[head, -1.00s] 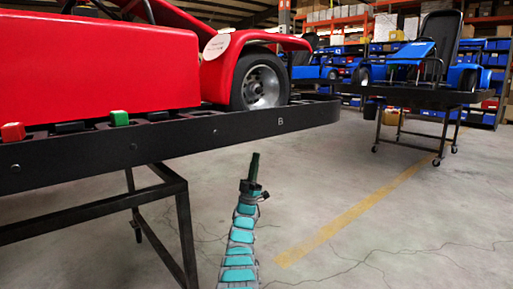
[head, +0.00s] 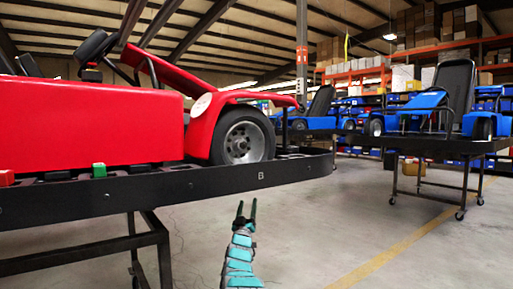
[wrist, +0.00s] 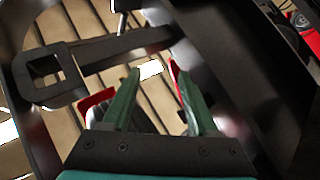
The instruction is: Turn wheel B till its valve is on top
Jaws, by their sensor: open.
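Wheel B (head: 243,140) is the black tyre with a silver rim under the red fender of the kart. It stands on the black stand rail (head: 200,184), above the letter B. Its valve is too small to make out. My gripper (head: 247,208) is below the rail near the letter B, pointing up, its fingers apart and empty, clear of the wheel in the picture. In the wrist view, the green fingers of my gripper (wrist: 158,75) are spread.
The red kart body (head: 90,125) is at the left, with a green block (head: 99,170) and a red block (head: 6,178) on the rail. A blue kart (head: 425,108) stands at the right. The floor between is clear. Dark beams cross the wrist view.

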